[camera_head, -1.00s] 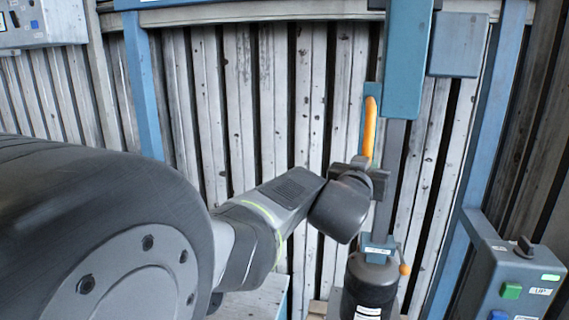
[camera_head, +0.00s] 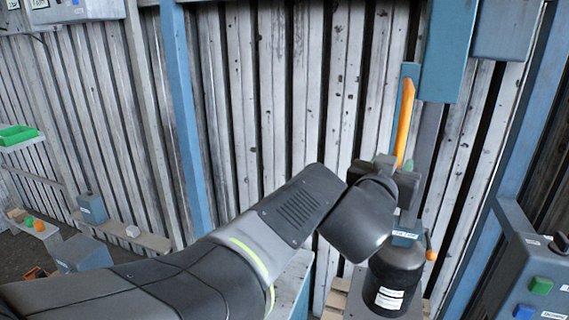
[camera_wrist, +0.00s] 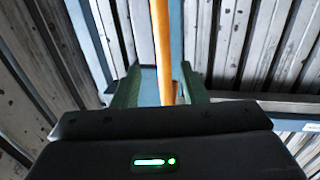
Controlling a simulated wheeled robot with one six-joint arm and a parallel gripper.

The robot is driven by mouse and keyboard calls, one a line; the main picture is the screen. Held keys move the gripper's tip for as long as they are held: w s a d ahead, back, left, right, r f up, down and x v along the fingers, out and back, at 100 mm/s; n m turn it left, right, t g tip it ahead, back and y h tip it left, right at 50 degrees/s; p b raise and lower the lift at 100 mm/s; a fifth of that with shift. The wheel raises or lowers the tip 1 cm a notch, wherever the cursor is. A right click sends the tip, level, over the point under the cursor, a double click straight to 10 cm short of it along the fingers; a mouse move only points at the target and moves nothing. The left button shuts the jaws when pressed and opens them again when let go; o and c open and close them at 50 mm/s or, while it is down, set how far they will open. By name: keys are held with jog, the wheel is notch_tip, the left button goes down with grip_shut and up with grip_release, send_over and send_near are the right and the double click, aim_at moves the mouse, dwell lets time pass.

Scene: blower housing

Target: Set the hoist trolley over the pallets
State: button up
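The hoist trolley's blue body (camera_head: 446,50) hangs in front of the slatted wall, with an upright orange handle (camera_head: 404,122) on its left. A dark post runs down from it to a black cylinder (camera_head: 393,288) with white labels. My gripper (camera_head: 385,165) is at the lower end of the handle, its fingers partly hidden by my wrist. In the wrist view, my gripper's green fingers (camera_wrist: 160,88) stand apart, with the orange handle (camera_wrist: 162,40) between them and gaps showing on both sides. Part of a wooden pallet (camera_head: 338,301) shows beside the cylinder.
A control box (camera_head: 545,285) with green and blue buttons stands at the lower right. Blue uprights (camera_head: 185,120) frame the wall. A low bench (camera_head: 135,237) and a shelf with a green bin (camera_head: 17,136) are at the left.

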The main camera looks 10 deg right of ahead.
aim_at(400, 153)
jog(key=shift+p+v, duration=0.95)
jog(key=shift+v, duration=2)
jog(key=b+x, duration=0.3)
jog(key=x, duration=0.9)
jog(key=shift+w+d+b, duration=0.1)
jog(key=shift+b, duration=0.2)
jog(key=shift+x, duration=0.8)
